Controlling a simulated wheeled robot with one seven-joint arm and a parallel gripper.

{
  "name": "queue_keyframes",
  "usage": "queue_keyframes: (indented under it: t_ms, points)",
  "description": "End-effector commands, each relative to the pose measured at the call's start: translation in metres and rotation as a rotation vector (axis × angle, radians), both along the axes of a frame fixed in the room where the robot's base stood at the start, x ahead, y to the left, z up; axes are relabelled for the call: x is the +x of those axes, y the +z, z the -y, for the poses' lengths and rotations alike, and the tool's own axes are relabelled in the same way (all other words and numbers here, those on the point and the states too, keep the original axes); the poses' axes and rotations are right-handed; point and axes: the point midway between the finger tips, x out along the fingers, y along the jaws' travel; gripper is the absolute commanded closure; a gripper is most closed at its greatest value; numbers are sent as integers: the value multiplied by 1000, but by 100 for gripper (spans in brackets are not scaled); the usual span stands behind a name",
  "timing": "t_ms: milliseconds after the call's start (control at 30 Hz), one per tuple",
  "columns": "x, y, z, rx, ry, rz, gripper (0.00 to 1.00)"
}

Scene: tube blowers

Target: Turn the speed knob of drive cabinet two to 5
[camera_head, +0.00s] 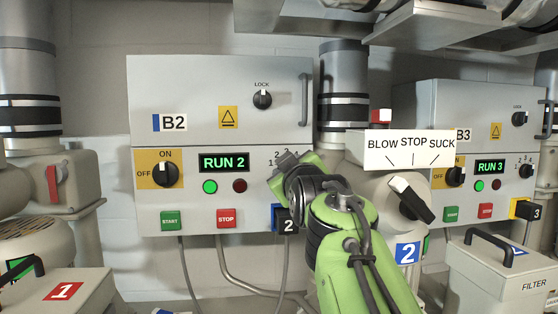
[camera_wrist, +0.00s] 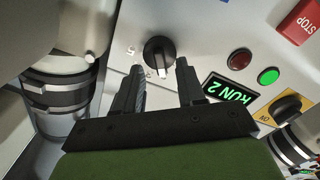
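Drive cabinet two (camera_head: 200,85) is the grey box marked B2. Its green display (camera_head: 223,162) reads RUN 2, and also shows in the wrist view (camera_wrist: 228,90). The speed knob (camera_wrist: 158,52) is round and black, with a white pointer mark toward the bottom of the wrist view. In the head view my gripper (camera_head: 284,168) hides this knob, and only part of its numbered scale shows. My gripper (camera_wrist: 160,65) is open, its fingertips on either side of the knob's near edge. A gap shows on both sides; I cannot tell the depth.
Left of my gripper are the ON/OFF switch (camera_head: 165,174), the lit green lamp (camera_head: 209,186), the dark red lamp (camera_head: 239,185), START (camera_head: 170,220) and STOP (camera_head: 226,217) buttons. A BLOW/STOP/SUCK sign (camera_head: 411,150) and its lever (camera_head: 411,198) stand right of my arm.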

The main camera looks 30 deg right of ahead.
Motion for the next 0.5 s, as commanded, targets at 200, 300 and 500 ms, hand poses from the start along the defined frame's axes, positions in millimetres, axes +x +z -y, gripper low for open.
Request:
queue_keyframes:
  t_ms: [200, 300, 500]
  points:
    - [8, -1, 3, 1, 1, 0, 61]
    - [8, -1, 3, 1, 1, 0, 61]
    - [7, -1, 3, 1, 1, 0, 88]
